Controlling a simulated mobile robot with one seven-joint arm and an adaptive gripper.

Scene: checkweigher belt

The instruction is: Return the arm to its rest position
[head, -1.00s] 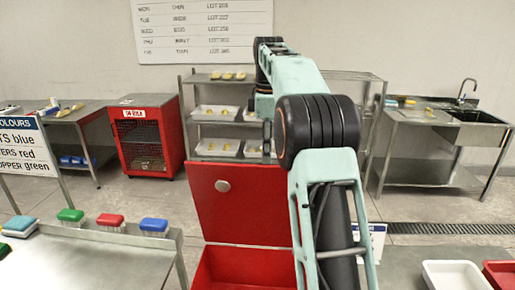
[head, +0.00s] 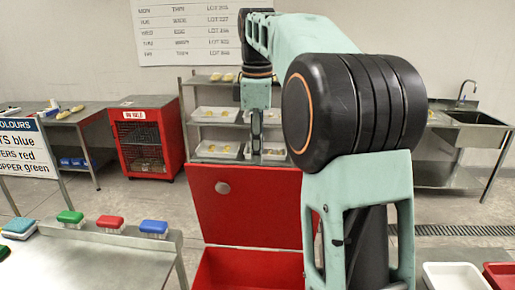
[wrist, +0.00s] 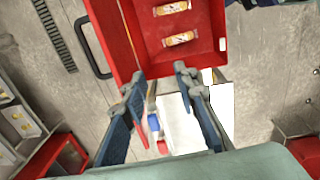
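My arm rises from the lower right of the head view and bends at a large black joint. My gripper (head: 256,150) hangs from its far end, above and behind the raised lid of the red bin (head: 245,205). In the wrist view the two fingers of my gripper (wrist: 160,75) stand apart with nothing between them. The red bin also shows in the wrist view (wrist: 205,62), with two wrapped packs (wrist: 172,8) (wrist: 180,38) lying inside. In the head view the bin's inside is mostly hidden.
A steel table (head: 85,265) with several coloured brushes (head: 154,226) stands at the left. A white tray (head: 455,276) and a red tray (head: 500,274) sit at lower right. Behind are a red cage (head: 150,140), steel shelving (head: 190,100) and a sink (head: 470,130).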

